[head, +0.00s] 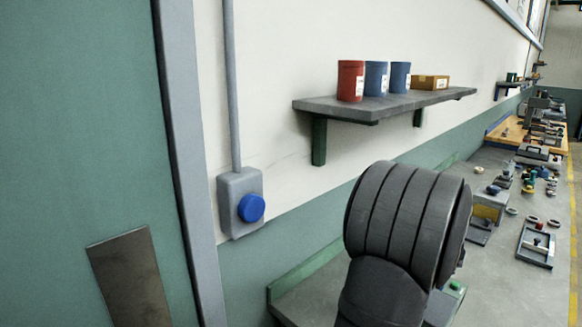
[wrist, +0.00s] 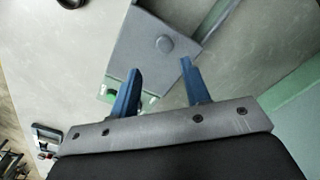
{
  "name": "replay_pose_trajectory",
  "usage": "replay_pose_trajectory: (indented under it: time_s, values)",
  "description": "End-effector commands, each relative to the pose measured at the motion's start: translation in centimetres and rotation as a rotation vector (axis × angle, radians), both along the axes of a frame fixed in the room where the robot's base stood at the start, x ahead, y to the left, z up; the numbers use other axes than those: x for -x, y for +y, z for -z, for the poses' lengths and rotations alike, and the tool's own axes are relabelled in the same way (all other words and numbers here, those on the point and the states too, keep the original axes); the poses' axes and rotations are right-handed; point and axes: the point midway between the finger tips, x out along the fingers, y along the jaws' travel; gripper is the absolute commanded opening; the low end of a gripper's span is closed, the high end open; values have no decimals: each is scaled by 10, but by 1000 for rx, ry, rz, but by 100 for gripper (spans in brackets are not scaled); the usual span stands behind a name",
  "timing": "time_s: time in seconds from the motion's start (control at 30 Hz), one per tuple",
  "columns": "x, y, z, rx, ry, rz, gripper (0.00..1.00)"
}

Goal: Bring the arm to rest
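In the wrist view my gripper (wrist: 160,80) has two blue fingers standing apart, with nothing held between them. Beyond the fingers is a grey box-like part with a round knob (wrist: 165,44), on a pale grey bench top (wrist: 260,45). I cannot tell how far the fingertips are from it. In the head view a dark grey ribbed part of my arm (head: 405,220) fills the lower middle and hides some of the bench. My gripper does not show in the head view.
A wall shelf (head: 380,106) holds a red can (head: 350,80), two blue cans and a cardboard box (head: 430,82). A grey switch box with a blue knob (head: 251,208) is on the wall at left. Several tools and rings lie along the bench at right, including a grey tray (head: 536,246).

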Motion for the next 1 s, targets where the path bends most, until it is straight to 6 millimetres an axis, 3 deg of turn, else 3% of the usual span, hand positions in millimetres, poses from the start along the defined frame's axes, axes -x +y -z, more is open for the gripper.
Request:
replay_pose_trajectory:
  time_s: [0.63,1.0]
  values:
    - [0,0,-132,0,-2,-1,43]
    - [15,11,-138,88,-116,287,43]
